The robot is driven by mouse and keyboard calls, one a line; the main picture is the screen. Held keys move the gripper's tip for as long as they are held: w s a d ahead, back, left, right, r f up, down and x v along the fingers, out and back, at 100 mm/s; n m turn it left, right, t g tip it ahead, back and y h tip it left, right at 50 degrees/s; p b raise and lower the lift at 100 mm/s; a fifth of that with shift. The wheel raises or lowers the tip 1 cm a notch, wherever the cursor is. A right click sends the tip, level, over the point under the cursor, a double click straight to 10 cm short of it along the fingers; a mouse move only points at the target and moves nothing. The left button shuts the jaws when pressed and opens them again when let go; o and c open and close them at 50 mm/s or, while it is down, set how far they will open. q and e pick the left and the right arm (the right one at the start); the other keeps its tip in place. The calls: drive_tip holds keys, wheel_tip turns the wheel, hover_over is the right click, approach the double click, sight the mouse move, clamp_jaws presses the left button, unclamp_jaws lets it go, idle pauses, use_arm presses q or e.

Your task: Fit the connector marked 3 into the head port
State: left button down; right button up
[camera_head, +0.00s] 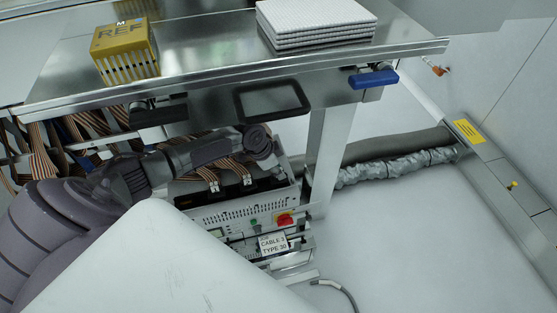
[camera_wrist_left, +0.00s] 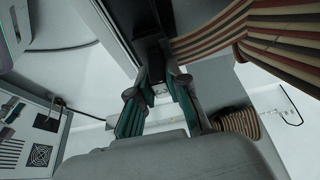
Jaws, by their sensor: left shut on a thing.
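My left gripper (camera_wrist_left: 161,84) shows in the left wrist view, with green pads on its two fingers. It is shut on a small dark connector (camera_wrist_left: 159,91) with a pale lower face. No number can be read on the connector. Striped brown and cream ribbon cable (camera_wrist_left: 210,30) runs right beside the fingers. In the head view my left arm reaches in from the left below the steel bench, and the fingertips and held piece cannot be made out. I cannot identify the head port for sure. My right gripper is not in view.
A steel bench (camera_head: 205,62) carries a yellow REF box (camera_head: 124,52) and a white stack (camera_head: 315,22). Below it are ribbon cables (camera_head: 40,150) and a control unit (camera_head: 240,213) with a red switch and a "CABLE 3 TYPE 30" label (camera_head: 272,245). Open floor (camera_head: 420,240) lies right.

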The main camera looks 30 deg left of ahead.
use_arm(q)
drive_tip(key=c, duration=1.1)
unclamp_jaws()
drive_tip(key=shift+o, duration=0.2)
drive_tip(key=v, duration=1.2)
drive_tip(key=shift+w, duration=0.1)
